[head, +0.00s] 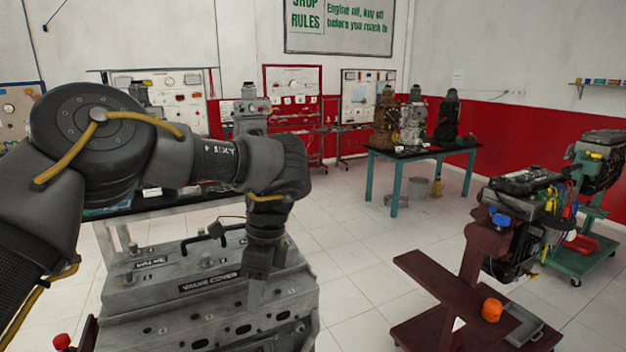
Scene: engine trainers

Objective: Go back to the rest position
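My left arm reaches in from the left, and my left gripper (254,292) points down over the right part of a grey engine (150,312). Its fingers show almost edge-on as one narrow shape, so I cannot tell whether they are apart or whether they touch the engine. The engine's top carries a label reading "VALVE COVER" and a dark handle (212,232). The arm and gripper hide part of the engine. My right gripper is not in view.
A dark red engine stand (450,290) with an engine (520,215) on it stands at the right. A teal-legged table (396,180) with several engine parts is at the back. A green stand (580,258) is at the far right. Tiled floor between them is clear.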

